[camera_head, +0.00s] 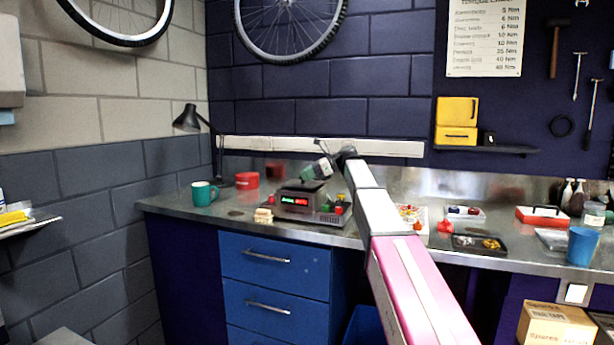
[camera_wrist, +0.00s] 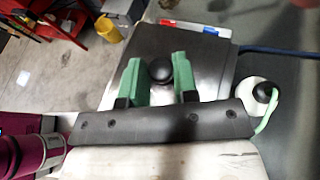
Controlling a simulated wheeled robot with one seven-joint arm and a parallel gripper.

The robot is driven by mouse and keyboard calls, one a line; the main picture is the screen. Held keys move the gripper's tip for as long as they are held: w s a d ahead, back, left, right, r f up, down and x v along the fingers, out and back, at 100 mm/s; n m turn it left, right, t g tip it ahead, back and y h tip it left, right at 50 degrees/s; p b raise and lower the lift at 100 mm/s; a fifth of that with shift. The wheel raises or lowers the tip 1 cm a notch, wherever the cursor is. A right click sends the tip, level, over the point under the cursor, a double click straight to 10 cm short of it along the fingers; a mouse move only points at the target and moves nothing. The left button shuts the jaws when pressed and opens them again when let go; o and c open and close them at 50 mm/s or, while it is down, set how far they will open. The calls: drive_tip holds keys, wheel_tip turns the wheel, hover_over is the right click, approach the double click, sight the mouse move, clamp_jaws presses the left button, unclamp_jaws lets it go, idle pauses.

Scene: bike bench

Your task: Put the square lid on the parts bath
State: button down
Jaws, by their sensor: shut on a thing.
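The parts bath (camera_head: 295,206) is a low grey box with green and red lit displays on its front, standing on the steel bench. The square lid (camera_wrist: 215,70) is a dark grey plate with a round black knob (camera_wrist: 183,69), seen from above in the wrist view. My gripper (camera_wrist: 166,78) has green fingers on either side of the knob and is shut on it. In the head view my gripper (camera_head: 317,170) is over the bath, tilted. The lid appears over the bath's top; I cannot tell whether it touches. The bath's opening is hidden.
A teal mug (camera_head: 204,193), a red tin (camera_head: 247,180) and a black lamp (camera_head: 188,120) stand left of the bath. Trays and a blue cup (camera_head: 582,246) are further right. The bench's front left is mostly clear.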

drive_tip(key=shift+f, duration=0.55)
drive_tip(key=c, duration=0.8)
unclamp_jaws()
